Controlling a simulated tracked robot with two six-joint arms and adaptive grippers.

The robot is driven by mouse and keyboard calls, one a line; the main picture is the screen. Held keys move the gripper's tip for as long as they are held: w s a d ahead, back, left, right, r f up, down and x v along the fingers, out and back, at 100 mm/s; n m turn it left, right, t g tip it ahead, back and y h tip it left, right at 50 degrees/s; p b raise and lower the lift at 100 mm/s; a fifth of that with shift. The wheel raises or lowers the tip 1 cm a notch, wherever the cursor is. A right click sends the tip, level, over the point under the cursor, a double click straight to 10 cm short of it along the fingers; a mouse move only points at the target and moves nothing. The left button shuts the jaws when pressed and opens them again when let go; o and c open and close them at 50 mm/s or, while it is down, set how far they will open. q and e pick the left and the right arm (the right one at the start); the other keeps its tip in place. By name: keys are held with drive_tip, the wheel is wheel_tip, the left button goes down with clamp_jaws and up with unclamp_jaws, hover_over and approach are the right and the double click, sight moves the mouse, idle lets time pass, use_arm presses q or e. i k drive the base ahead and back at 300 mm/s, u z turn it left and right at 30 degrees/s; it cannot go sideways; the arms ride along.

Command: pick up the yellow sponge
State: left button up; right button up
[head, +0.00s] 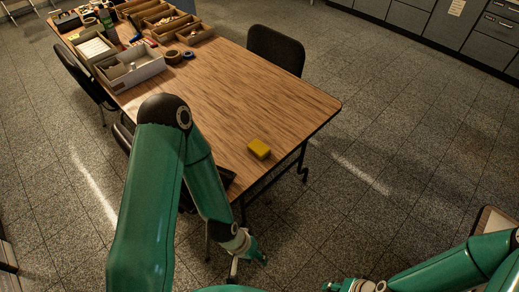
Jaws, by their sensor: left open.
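The yellow sponge (259,149) lies on the wooden table (225,85), close to its near right edge. My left gripper (248,268) hangs over the floor in front of the table, below the sponge in the picture and apart from it. It is open and nothing shows between its fingers. My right arm comes in at the lower right, and my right gripper (355,286) is partly cut off by the bottom edge. Whether it is open or shut does not show.
Trays and boxes (128,66) crowd the table's far left end, with tape rolls (173,57) beside them. The tabletop around the sponge is clear. A black chair (275,48) stands behind the table, another (82,75) at its left. Grey cabinets (410,17) line the back.

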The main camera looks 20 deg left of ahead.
sight(258, 149)
drive_tip(key=z, duration=0.05)
drive_tip(key=i, duration=0.9)
drive_tip(key=u, duration=0.1)
